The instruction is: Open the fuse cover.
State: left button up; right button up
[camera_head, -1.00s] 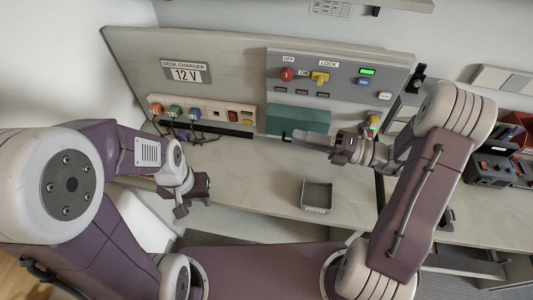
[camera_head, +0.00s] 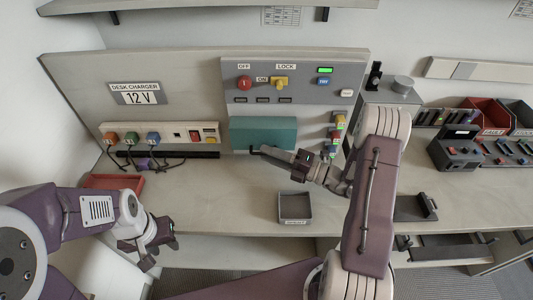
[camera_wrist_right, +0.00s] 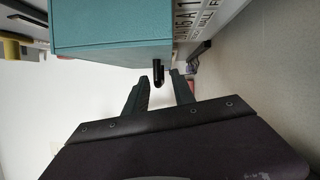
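The fuse cover (camera_head: 263,132) is a closed teal box on the grey panel, below the switches. It fills the upper left of the right wrist view (camera_wrist_right: 110,32). A small black handle (camera_wrist_right: 158,74) sticks out from its lower edge. My right gripper (camera_head: 272,154) is just below the cover in the head view. In the wrist view its two fingers (camera_wrist_right: 161,92) are apart, with the handle ahead of and between their tips; I cannot tell if they touch it. My left gripper (camera_head: 158,252) hangs empty at the front left, its fingers apart.
The panel carries a red knob (camera_head: 244,83) and a yellow lock switch (camera_head: 279,83). A grey tray (camera_head: 294,222) stands on the desk below my right gripper. A red tray (camera_head: 113,181) lies at the left. Coloured plugs (camera_head: 132,139) and cables are by the charger. Mid-desk is mostly clear.

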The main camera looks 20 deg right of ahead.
jog(key=shift+w+a, duration=0.3)
jog(key=shift+a, duration=0.1)
grip_shut()
dwell(1.2)
